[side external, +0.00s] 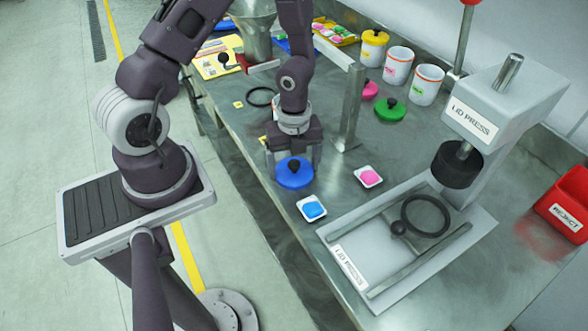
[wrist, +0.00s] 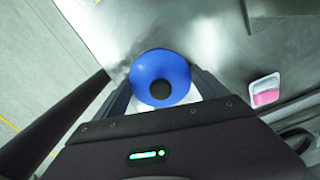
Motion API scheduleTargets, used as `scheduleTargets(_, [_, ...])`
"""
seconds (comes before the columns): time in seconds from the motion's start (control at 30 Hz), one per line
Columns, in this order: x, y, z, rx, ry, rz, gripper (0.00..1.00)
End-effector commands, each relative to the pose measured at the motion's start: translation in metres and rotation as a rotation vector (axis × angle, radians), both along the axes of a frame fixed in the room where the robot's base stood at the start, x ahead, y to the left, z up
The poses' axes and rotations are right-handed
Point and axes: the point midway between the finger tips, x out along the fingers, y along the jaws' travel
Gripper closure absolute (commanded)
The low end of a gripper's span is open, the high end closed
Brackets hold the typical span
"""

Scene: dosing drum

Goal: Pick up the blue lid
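The blue lid (side external: 296,180), a round disc with a dark knob on top, is at the near-left side of the steel table. My gripper (side external: 294,163) is directly above it, pointing down, with its fingers spread on either side of the lid and knob. In the wrist view the blue lid (wrist: 160,65) is centred between the fingers of my gripper (wrist: 161,86), and nothing is gripped at the knob. The frames do not clearly show whether the fingertips touch the lid's rim. A pale patch shows below the lid in the wrist view.
A blue sample tray (side external: 312,208) and a pink one (side external: 368,176) lie close by. The lid press (side external: 485,125) stands to the right, with a black ring (side external: 426,216) on its base. White pots (side external: 398,67), a green lid (side external: 390,109) and a red reject bin (side external: 562,205) are farther off.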

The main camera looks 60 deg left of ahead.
Motion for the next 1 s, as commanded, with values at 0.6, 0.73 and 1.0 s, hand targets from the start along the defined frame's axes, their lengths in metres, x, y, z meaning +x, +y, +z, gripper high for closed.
scheduleTargets(0.6, [0.001, 0.001, 0.055, 0.001, -0.005, 0.007, 0.55])
scheduleTargets(0.73, [0.001, 0.001, 0.084, 0.001, -0.003, 0.005, 0.55])
scheduleTargets(1.0, [0.030, 0.044, 0.116, 0.027, -0.001, 0.175, 0.55])
